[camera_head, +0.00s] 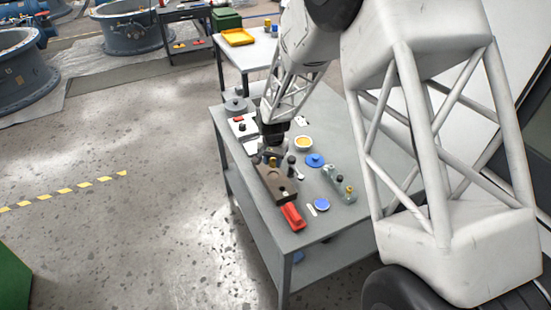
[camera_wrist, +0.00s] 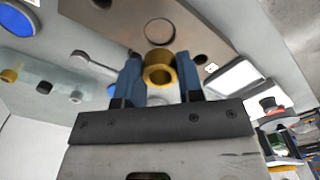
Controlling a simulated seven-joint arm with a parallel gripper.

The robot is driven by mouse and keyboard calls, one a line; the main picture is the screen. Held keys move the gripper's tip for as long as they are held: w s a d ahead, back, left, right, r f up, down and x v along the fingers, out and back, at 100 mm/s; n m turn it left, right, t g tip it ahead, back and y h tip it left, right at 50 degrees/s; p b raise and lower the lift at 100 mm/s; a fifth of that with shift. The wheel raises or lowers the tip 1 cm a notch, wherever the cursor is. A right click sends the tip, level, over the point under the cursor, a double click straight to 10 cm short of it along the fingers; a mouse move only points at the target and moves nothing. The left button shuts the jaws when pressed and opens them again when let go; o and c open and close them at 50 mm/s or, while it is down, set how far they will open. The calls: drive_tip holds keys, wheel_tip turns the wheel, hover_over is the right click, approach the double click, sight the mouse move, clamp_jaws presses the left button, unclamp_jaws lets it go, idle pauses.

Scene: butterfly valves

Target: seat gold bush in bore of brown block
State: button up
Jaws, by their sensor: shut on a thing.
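The gold bush (camera_wrist: 159,69) is a short hollow ring, held between the blue fingers of my gripper (camera_wrist: 159,76) in the wrist view. The fingers are shut on its two sides, and its open end faces the camera. The brown block (camera_wrist: 120,14) lies just beyond it, with a round bore (camera_wrist: 159,31) showing clear of the bush. In the head view my gripper (camera_head: 272,157) is over the far end of the brown block (camera_head: 269,181) on the grey table. I cannot tell the height of the bush above the block.
A red piece (camera_head: 292,216) lies at the block's near end. The table's front right corner is bare.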

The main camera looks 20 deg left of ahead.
sight(274, 177)
drive_tip(key=shift+f, duration=0.2)
drive_tip(key=shift+f, duration=1.55)
drive_tip(key=shift+f, duration=1.1)
idle(2.3)
drive_tip(key=o, duration=0.9)
drive_tip(key=shift+o, duration=1.1)
drive_tip(key=shift+s+d+f, duration=0.1)
drive_tip(key=shift+d+f, duration=0.05)
drive_tip(key=shift+o, duration=0.9)
drive_tip(key=shift+r, duration=0.35)
wheel_tip(274, 177, up, 7)
drive_tip(key=shift+r, duration=0.15)
